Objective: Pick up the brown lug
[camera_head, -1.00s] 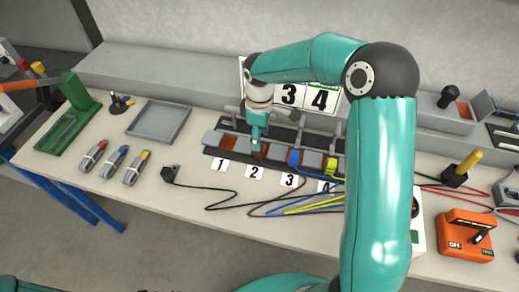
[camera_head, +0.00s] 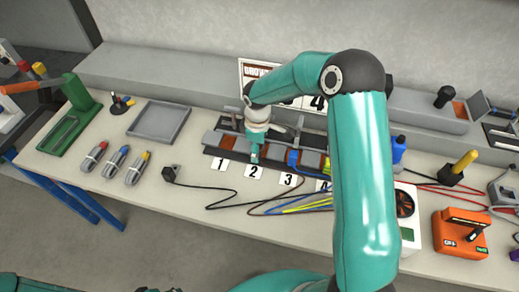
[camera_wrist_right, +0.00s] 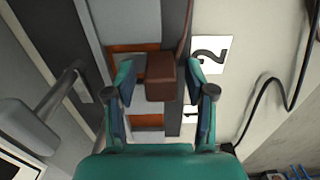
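The brown lug (camera_wrist_right: 160,78) is a small brown block in the right wrist view, with a brown cable running up from it. My right gripper (camera_wrist_right: 161,72) is open around it, one finger on each side with gaps between the fingers and the lug. In the head view my right gripper (camera_head: 254,155) points down at the terminal strip (camera_head: 212,138), near the number 2 label (camera_head: 254,171). It hides the brown lug there. My left gripper does not show in the head view.
Other terminals with a blue lug (camera_head: 293,158) sit to the right on the strip. Loose cables (camera_head: 300,205) lie in front.

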